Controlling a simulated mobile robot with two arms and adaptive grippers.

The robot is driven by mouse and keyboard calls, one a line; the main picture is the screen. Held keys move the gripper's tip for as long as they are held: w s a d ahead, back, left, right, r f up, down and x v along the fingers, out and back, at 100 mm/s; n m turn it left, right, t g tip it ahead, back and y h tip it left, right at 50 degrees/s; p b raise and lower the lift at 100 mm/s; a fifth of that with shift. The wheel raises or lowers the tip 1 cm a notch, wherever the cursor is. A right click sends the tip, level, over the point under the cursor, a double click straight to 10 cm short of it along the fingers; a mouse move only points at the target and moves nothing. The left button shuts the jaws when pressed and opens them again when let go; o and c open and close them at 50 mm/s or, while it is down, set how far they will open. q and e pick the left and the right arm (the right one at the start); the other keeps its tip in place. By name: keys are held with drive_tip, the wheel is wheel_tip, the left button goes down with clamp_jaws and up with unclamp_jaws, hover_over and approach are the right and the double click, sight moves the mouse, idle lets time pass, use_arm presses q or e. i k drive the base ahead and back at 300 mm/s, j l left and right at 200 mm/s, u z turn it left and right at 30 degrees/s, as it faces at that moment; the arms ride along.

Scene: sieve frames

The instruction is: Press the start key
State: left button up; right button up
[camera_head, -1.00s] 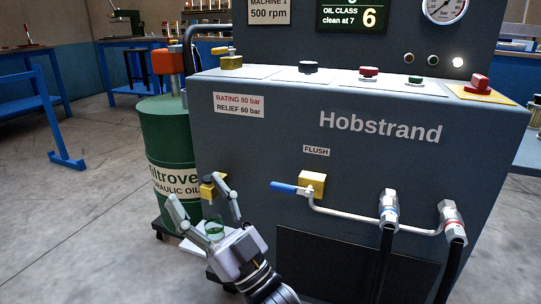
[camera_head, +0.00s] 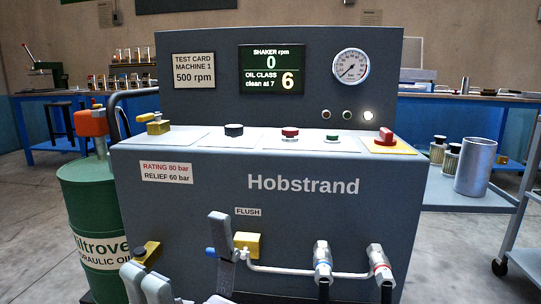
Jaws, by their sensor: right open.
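The Hobstrand machine (camera_head: 300,215) stands in front of me. On its sloped top panel is a green button (camera_head: 332,137), which looks like the start key; I can read no label on it. A red button (camera_head: 290,133) sits to its left. My right gripper (camera_head: 178,248) is low in front of the machine, well below and left of the buttons. Its fingers are spread with nothing seen between them; its palm is mostly cut off by the bottom edge. My left gripper is not in view.
A black knob (camera_head: 234,130) and a red switch on a yellow plate (camera_head: 385,138) flank the buttons. The display (camera_head: 272,70) reads shaker 0 rpm, oil class 6. The flush valve (camera_head: 247,243) and hoses are on the front. A green drum (camera_head: 90,215) stands left.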

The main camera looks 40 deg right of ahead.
sight(332, 137)
drive_tip(key=z, duration=1.6)
